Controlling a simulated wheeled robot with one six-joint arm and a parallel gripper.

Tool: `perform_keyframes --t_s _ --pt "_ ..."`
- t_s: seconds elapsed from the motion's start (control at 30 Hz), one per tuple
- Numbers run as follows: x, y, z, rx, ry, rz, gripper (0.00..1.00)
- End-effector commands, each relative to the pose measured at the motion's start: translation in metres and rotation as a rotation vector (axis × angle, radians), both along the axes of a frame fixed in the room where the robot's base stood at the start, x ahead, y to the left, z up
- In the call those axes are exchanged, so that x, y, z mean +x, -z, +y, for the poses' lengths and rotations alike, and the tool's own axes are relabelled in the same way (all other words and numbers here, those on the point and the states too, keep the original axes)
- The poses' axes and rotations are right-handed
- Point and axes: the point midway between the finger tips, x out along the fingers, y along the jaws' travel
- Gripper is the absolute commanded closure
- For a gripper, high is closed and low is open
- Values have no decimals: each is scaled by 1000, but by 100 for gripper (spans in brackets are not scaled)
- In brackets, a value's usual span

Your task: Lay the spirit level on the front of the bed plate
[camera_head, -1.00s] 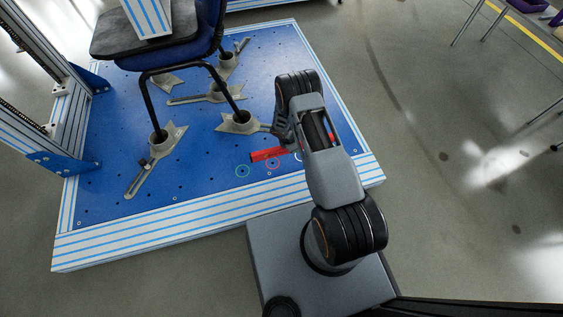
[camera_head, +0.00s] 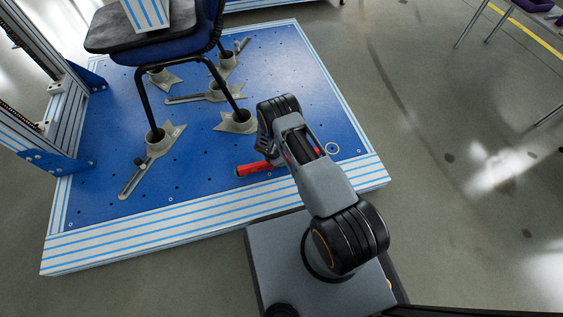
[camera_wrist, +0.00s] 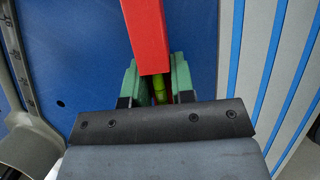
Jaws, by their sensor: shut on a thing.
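The red spirit level (camera_head: 252,169) is over the front part of the blue bed plate (camera_head: 205,195), lying roughly along its striped front edge. My arm hides its middle in the head view. In the wrist view the level (camera_wrist: 146,35) extends up from between the green fingers of my gripper (camera_wrist: 158,88), with a yellow-green vial showing between them. My gripper is shut on it. I cannot tell whether the level touches the plate.
A blue chair (camera_head: 165,48) stands on the plate, its legs in grey clamps (camera_head: 236,123). A slotted clamp bar (camera_head: 135,178) lies at the left. A striped upright frame (camera_head: 55,110) stands at the left edge. The plate's front-left area is clear.

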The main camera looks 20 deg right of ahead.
Motion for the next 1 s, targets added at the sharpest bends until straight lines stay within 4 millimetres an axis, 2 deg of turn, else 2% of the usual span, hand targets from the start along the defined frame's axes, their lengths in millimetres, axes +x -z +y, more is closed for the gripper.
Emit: perform_keyframes --t_s 0.43,0.47,0.7,1.0 --pt "1 7 0 0 -1 -2 100" --pt "0 6 0 0 0 -1 74" --pt "0 5 0 0 0 -1 51" --pt "0 2 0 0 0 -1 51"
